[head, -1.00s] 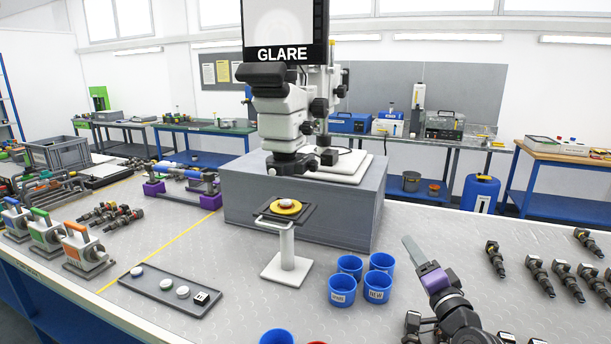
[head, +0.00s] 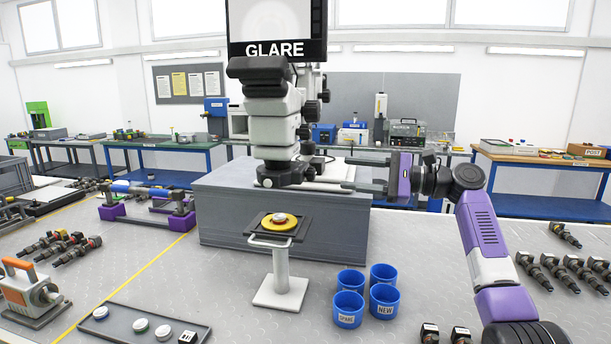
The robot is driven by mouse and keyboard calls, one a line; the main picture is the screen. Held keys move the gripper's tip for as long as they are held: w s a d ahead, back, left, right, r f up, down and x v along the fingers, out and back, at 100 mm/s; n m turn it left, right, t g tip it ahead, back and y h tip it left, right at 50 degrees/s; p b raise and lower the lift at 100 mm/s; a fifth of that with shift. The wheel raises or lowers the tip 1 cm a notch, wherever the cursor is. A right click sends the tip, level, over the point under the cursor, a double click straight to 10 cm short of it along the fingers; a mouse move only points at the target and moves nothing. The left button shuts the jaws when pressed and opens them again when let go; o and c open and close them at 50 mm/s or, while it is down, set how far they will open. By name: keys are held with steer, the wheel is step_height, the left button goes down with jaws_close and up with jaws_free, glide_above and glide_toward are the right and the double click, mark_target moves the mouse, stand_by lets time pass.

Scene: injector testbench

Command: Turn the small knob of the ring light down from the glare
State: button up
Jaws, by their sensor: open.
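The microscope (head: 272,105) stands on a grey block, and the screen (head: 276,30) above it reads "GLARE" beside a pale round image. The dark ring light (head: 280,176) sits around the bottom of the microscope head. Its small knob is not clearly visible; the right side of the ring light is close to my fingertips. My gripper (head: 326,175) reaches in from the right, level with the ring light. Its fingers are apart, with nothing seen between them. I cannot tell whether a fingertip touches the ring light.
Below the head, a white stand carries a black plate with a yellow disc (head: 279,221). Several blue cups (head: 348,309) stand right of it. A dark tray (head: 150,325) with small round pieces lies at front left. Injectors (head: 533,270) lie at right.

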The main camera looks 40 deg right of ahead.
mark_target(315, 174)
steer(key=shift+m+g+y, duration=0.3)
steer(key=shift+g+y, duration=0.1)
steer(key=shift+s+a+p+x, duration=0.15)
steer(key=shift+a+p+x, duration=0.1)
steer(key=shift+x, duration=1.05)
steer(key=shift+s+a+p+x, duration=0.2)
steer(key=shift+x, duration=1.1)
steer(key=shift+s+a+p+x, duration=0.15)
steer(key=shift+a+p+x, duration=0.1)
steer(key=shift+x, duration=1.05)
steer(key=shift+f, duration=0.15)
jaws_close()
